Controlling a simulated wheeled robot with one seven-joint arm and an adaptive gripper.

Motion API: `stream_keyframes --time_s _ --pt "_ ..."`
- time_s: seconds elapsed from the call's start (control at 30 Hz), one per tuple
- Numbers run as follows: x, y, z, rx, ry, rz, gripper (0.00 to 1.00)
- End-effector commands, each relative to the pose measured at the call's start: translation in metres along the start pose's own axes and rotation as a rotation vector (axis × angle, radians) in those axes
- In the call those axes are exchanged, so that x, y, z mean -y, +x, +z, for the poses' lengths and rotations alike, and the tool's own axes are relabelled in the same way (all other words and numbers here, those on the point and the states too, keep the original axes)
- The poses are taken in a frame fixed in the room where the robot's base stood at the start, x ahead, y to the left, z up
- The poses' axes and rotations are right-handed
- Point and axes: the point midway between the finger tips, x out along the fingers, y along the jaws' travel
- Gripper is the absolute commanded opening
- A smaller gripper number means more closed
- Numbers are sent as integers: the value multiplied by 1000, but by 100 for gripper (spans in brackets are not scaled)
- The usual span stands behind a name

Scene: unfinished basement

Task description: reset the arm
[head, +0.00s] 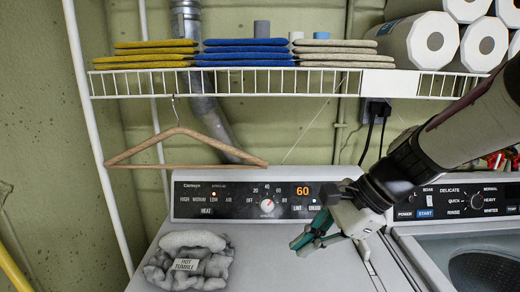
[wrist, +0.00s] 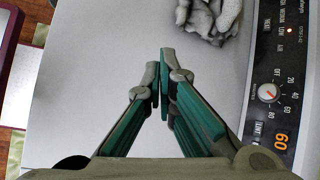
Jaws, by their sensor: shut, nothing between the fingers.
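My gripper (head: 300,244) is above the right part of the white dryer top (head: 290,270), in front of the dryer's control panel. Its green fingers are closed together with nothing between them. In the wrist view the gripper (wrist: 164,55) shows its fingertips meeting over the bare white dryer top (wrist: 85,95). My arm reaches in from the right side of the head view.
The control panel (head: 255,198) reads 60. A wooden hanger (head: 180,150) hangs from the wire shelf (head: 240,84), which holds folded cloths and paper rolls. A washer (head: 480,260) stands at right.

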Motion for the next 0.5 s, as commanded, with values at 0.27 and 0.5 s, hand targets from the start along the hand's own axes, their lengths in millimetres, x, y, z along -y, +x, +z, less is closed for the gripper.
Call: stream_keyframes --time_s 0.27,0.5 --pt "-63 -41 10 -245 -538 108 0" --pt "-110 -78 3 -444 -967 229 0"
